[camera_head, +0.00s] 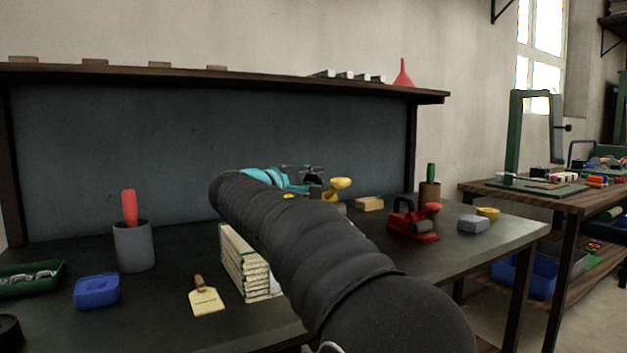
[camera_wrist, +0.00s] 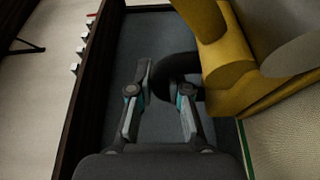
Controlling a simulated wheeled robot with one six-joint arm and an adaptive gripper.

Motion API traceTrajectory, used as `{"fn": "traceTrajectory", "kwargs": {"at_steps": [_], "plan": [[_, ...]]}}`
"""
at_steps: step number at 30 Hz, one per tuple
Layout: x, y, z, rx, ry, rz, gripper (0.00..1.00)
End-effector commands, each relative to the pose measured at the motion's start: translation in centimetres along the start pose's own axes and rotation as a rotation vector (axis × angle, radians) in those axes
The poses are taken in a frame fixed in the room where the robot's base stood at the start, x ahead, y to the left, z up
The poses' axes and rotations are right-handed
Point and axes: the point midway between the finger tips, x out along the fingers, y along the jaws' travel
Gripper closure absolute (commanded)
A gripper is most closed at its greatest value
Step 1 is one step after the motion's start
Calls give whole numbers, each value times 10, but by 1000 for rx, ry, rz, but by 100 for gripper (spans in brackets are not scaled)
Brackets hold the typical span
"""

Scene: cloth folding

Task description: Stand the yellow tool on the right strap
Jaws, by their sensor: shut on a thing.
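The yellow tool (camera_head: 340,184) shows just beyond the end of my arm in the head view, above the bench. In the wrist view the yellow tool (camera_wrist: 228,62) is large and close at the upper right, with a dark curved part running between my fingers. My gripper (camera_wrist: 164,88) is shut on that dark part. In the head view my gripper (camera_head: 312,178) is small and partly hidden by my arm. I cannot make out the right strap in either view; my arm covers the middle of the bench.
A shelf (camera_head: 230,74) overhangs the back.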

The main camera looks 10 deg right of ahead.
Motion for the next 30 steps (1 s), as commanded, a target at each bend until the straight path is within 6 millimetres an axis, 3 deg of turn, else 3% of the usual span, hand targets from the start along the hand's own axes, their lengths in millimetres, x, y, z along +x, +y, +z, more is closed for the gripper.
{"fn": "traceTrajectory", "kwargs": {"at_steps": [11, 12, 14, 25, 30], "plan": [[0, -1, 1, 2, 0, 3, 100], [0, -2, 0, 0, 0, 0, 73], [0, -2, 0, 0, 0, 0, 58], [0, 2, 0, 0, 0, 0, 58], [-22, 0, 0, 1, 4, 0, 58]]}}
